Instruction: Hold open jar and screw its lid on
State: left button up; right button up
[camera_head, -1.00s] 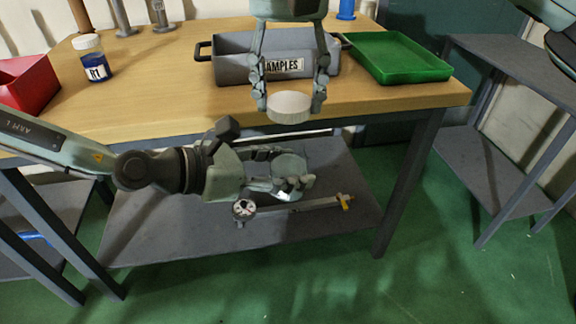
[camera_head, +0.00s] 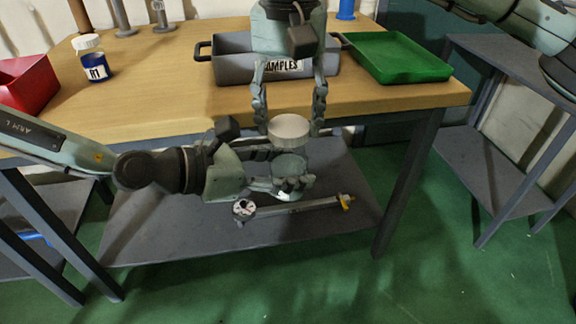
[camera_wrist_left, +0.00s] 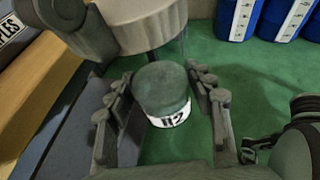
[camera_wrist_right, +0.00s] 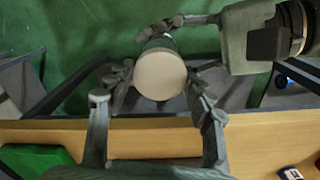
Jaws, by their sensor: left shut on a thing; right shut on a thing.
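My left gripper (camera_head: 284,184) is shut around the greenish jar (camera_head: 290,164) in front of the table edge. The jar is roughly upright, and its white label with dark lettering shows in the left wrist view (camera_wrist_left: 162,92). My right gripper (camera_head: 290,122) points down and is shut on the round cream lid (camera_head: 289,132), just above the jar. In the right wrist view the lid (camera_wrist_right: 160,75) covers most of the jar. In the left wrist view the lid (camera_wrist_left: 145,22) is close over the jar; I cannot tell whether they touch.
On the wooden table (camera_head: 150,112) stand a grey SAMPLES bin (camera_head: 228,70), a green tray (camera_head: 400,57), a red bin (camera_head: 25,85) and a white-capped jar with blue contents (camera_head: 93,62). A long tool (camera_head: 295,207) lies on the lower shelf (camera_head: 160,225).

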aim_at(289, 169)
jog(key=shift+f, duration=0.1)
dwell(0.6)
jog(key=shift+f, duration=0.8)
jog(key=shift+f, duration=0.55)
